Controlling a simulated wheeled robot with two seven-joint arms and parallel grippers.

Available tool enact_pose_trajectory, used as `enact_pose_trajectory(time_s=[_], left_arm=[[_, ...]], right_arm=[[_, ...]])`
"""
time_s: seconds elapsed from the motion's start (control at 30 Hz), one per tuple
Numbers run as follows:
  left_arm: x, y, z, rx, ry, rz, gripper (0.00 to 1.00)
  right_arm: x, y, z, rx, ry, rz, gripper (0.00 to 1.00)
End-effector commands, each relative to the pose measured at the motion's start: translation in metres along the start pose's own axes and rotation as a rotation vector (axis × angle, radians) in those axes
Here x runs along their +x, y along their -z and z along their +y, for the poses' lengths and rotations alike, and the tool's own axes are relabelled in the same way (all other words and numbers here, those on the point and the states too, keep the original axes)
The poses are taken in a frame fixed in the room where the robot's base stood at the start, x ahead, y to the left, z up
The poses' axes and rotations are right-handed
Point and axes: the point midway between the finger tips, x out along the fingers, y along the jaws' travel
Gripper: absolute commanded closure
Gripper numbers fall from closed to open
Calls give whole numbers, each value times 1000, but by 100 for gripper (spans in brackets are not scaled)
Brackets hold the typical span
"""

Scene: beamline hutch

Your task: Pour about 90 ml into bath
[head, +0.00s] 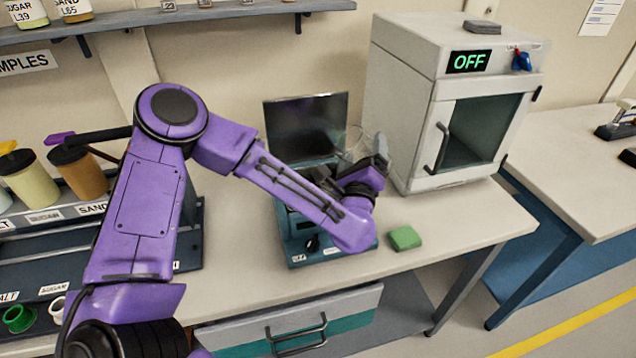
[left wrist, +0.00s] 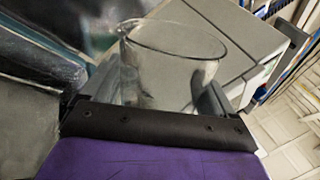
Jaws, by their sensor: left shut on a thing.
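A clear glass beaker (left wrist: 175,75) sits between the fingers of my left gripper (head: 374,165) in the left wrist view. My left gripper is shut on it. In the head view the beaker (head: 354,146) shows only faintly behind the gripper. The level of any liquid in it cannot be made out. The teal bath (head: 294,250) stands on the bench with a dark knob on its front. Its dark lid or panel (head: 305,122) stands up behind it. My left forearm crosses over the bath and hides most of its top. My right gripper is not in view.
A grey oven-like cabinet (head: 412,95) with a display reading OFF stands right of the bath. A green block (head: 404,238) lies on the bench in front of it. Jars (head: 82,172) and a rack are at the left. A shelf (head: 200,14) runs overhead.

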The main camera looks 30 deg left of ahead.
Motion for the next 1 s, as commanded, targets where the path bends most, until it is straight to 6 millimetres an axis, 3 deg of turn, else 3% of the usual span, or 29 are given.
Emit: enact_pose_trajectory(time_s=[0.13, 0.23, 0.53, 1.0], left_arm=[[3, -6, -9, 127, 0, 32, 53], [3, 11, -10, 278, 1, 72, 53], [8, 34, -25, 697, -1, 183, 53], [8, 39, -24, 771, -3, 202, 53]], right_arm=[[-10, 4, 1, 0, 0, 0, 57], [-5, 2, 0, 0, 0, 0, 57], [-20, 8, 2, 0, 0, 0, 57], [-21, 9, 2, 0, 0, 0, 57]])
